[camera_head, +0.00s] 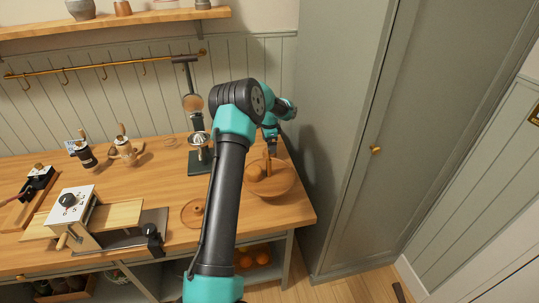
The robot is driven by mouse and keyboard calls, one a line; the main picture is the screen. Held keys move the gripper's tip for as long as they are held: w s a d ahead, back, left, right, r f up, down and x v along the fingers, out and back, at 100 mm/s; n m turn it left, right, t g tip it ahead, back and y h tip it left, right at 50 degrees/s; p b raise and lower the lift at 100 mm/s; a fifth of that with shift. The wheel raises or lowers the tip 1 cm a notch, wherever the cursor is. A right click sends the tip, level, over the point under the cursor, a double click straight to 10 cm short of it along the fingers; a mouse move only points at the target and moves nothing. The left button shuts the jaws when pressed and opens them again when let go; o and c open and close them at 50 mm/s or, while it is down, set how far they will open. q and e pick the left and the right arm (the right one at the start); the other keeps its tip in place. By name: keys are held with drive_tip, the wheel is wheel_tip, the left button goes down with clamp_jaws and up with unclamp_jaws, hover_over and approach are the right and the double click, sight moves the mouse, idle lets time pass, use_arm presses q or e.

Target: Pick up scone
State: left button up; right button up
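A round brown rattan basket (286,183) stands at the right end of the wooden counter. Small brown shapes (254,173) show inside it; one may be the scone, but they are too small to tell apart. My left arm comes in from the bottom, left of centre, and bends over to the right. Its gripper (271,150) points down over the basket. The fingertips are small and partly hidden, so I cannot tell whether they are open or shut, or touch anything. My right gripper is not in view.
A grey cabinet (345,130) stands close to the right of the basket. A dark press stand (199,160) and a small round brown plate (193,213) are to its left. A slicer-like device (75,205) with a board lies further left.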

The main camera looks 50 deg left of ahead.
use_arm(q)
drive_tip(key=shift+w+d+f, duration=0.1)
drive_tip(key=shift+f, duration=1.2)
drive_tip(key=shift+w+d+f, duration=0.1)
drive_tip(key=shift+f, duration=1.2)
drive_tip(key=c, duration=1)
drive_tip(key=shift+r, duration=0.1)
wheel_tip(320, 180, up, 10)
drive_tip(key=shift+f, duration=0.1)
